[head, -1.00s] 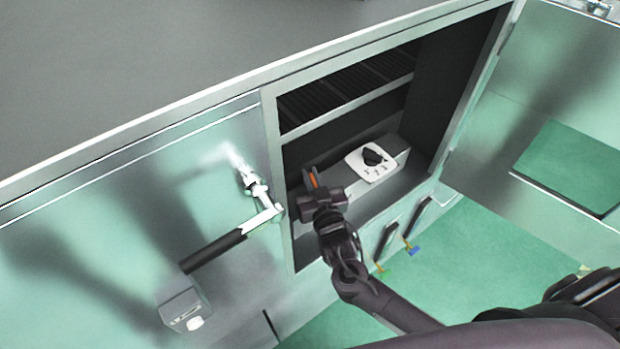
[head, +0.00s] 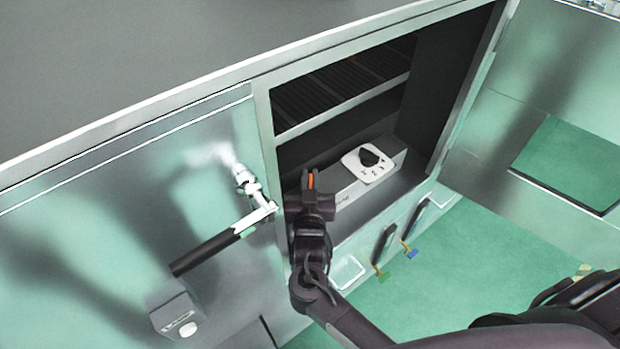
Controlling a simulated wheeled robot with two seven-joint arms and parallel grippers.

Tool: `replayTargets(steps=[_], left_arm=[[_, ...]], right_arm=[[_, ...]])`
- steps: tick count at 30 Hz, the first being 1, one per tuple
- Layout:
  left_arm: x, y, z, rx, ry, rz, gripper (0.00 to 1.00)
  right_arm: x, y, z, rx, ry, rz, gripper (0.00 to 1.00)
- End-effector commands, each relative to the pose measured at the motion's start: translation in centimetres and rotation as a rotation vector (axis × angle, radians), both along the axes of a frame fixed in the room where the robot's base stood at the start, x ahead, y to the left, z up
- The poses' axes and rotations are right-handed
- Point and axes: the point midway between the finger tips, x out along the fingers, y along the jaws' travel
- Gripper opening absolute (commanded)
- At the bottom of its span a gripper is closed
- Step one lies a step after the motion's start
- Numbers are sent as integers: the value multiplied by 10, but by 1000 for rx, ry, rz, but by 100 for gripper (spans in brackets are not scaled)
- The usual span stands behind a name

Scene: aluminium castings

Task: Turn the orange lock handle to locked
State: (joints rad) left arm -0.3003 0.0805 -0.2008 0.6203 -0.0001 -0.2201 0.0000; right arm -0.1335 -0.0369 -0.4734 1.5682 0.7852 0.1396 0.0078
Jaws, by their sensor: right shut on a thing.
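The orange lock handle (head: 311,181) shows as a small orange piece between the fingers of my right gripper (head: 309,182). The gripper is shut on it, at the lower left inside the open cabinet, beside a light grey box. The fingers and wrist hide most of the handle, so its full angle cannot be told. My left gripper is not in view.
The box (head: 343,190) carries a white plate with a black knob (head: 372,157). A black-grip lever (head: 207,252) stands out from the panel at left. Two dark handles with green (head: 382,278) and blue tags (head: 410,252) hang below the opening. The cabinet frame (head: 268,150) borders my gripper's left side.

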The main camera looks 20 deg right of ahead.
Motion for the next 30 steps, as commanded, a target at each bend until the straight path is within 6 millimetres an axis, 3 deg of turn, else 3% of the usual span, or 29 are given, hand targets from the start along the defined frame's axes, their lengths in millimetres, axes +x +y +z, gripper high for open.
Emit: replayTargets(steps=[2, 3, 8, 20, 23, 30], left_arm=[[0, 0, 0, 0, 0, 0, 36], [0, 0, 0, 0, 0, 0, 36], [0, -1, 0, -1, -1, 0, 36], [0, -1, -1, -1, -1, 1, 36], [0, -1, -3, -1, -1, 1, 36], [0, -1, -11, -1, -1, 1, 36]], right_arm=[[0, 0, 0, -1, -1, 0, 0], [0, 0, 0, -1, -1, 0, 14], [0, 0, 0, -1, -1, 1, 33], [0, 0, 9, 0, -2, 0, 33], [0, 0, 25, 2, -4, 1, 33], [0, 0, 83, 5, -7, 1, 33]])
